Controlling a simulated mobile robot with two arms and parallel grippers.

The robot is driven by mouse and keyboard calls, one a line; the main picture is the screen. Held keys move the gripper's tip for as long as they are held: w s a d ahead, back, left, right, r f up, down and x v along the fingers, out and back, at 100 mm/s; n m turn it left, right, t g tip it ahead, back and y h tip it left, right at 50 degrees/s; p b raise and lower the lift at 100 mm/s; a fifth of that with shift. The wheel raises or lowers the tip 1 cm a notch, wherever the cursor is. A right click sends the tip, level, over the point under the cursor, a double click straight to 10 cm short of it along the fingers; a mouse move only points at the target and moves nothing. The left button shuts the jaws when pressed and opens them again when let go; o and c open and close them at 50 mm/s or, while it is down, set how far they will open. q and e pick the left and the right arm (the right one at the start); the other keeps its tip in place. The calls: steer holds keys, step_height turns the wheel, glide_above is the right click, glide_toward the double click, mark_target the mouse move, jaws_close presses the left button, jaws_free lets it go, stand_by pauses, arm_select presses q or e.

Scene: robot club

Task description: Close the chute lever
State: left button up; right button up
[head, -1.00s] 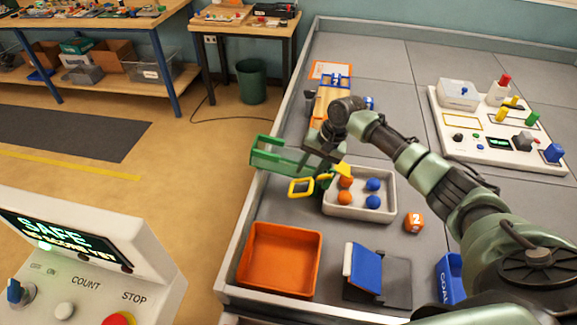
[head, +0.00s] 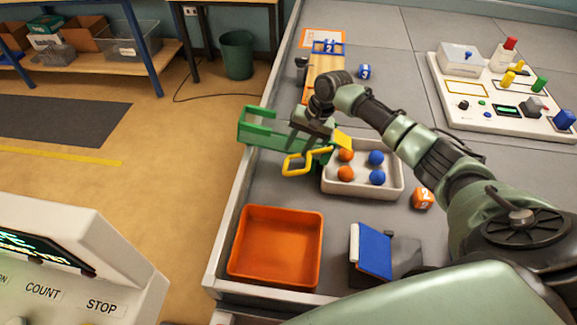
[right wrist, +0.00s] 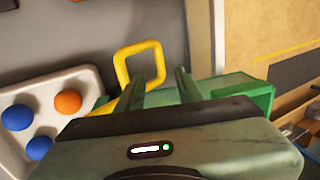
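The green chute (head: 268,134) hangs over the left edge of the grey table. A yellow looped lever handle (head: 299,164) sticks out in front of it, and a yellow piece (head: 342,141) shows to the right of the gripper. My right gripper (head: 316,145) is at the chute, above and beside the handle. In the right wrist view its two fingers (right wrist: 158,82) are apart, and the yellow loop (right wrist: 138,64) lies around and beyond their tips. I cannot tell whether they touch it. The chute (right wrist: 245,94) shows at right there. My left gripper is not in view.
A white tray (head: 328,183) with orange and blue balls stands close to the right of the handle. An orange bin (head: 275,248) and a blue flap (head: 373,250) are nearer. A control board (head: 490,117) is at the far right. A console (head: 65,250) stands lower left.

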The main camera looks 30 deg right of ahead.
mark_target(287, 165)
steer(key=x, duration=0.8)
jaws_close()
stand_by(1.4)
